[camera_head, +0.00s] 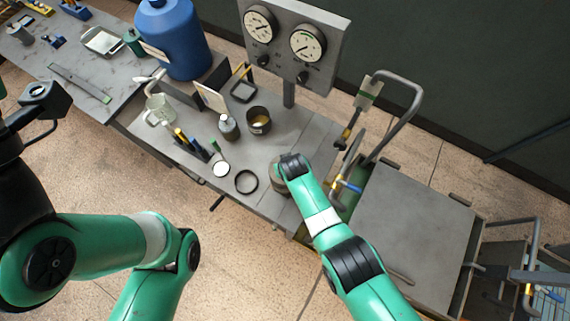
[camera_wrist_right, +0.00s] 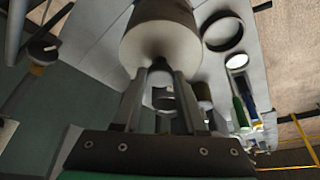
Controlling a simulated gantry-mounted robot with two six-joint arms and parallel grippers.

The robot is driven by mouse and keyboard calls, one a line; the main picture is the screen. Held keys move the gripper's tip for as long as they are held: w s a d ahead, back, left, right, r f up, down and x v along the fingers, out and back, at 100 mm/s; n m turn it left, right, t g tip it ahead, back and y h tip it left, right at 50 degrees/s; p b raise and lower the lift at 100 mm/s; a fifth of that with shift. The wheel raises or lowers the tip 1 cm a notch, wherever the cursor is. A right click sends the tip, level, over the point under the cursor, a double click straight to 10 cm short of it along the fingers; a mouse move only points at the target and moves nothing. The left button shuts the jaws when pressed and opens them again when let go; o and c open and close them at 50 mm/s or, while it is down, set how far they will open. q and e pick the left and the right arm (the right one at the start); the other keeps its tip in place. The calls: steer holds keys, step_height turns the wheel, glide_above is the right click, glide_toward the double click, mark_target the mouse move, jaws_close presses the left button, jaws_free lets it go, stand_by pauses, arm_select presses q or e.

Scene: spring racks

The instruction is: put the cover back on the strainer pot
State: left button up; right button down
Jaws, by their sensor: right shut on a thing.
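My right gripper (camera_head: 284,168) reaches down over the right end of the workbench. In the right wrist view, the gripper's fingers (camera_wrist_right: 160,88) are shut around the middle of a pale round face. That face belongs to a short grey-brown cylinder (camera_wrist_right: 162,30), which I take to be the strainer pot with its cover. In the head view, the grey pot (camera_head: 279,182) shows partly below the gripper, mostly hidden by my wrist. I cannot tell whether the cover touches the pot's rim or hangs just above it.
A black ring (camera_head: 246,182) and a white-topped round thing (camera_head: 221,169) lie close to the left. A dark cup (camera_head: 258,121), a small bottle (camera_head: 228,127) and a pen rack (camera_head: 197,146) stand behind. The gauge panel (camera_head: 292,42) rises at the back.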

steer(key=shift+f, duration=0.15)
stand_by(0.8)
steer(key=shift+f+b, duration=0.35)
steer(key=shift+b, duration=0.15)
steer(key=shift+f+b, duration=4)
steer(key=shift+b, duration=0.05)
steer(key=shift+c, duration=1.9)
jaws_free()
steer(key=shift+f, duration=0.1)
steer(key=p+v, duration=1.1)
steer(key=p, duration=0.4)
steer(key=shift+s+r, duration=0.15)
steer(key=shift+r, duration=0.25)
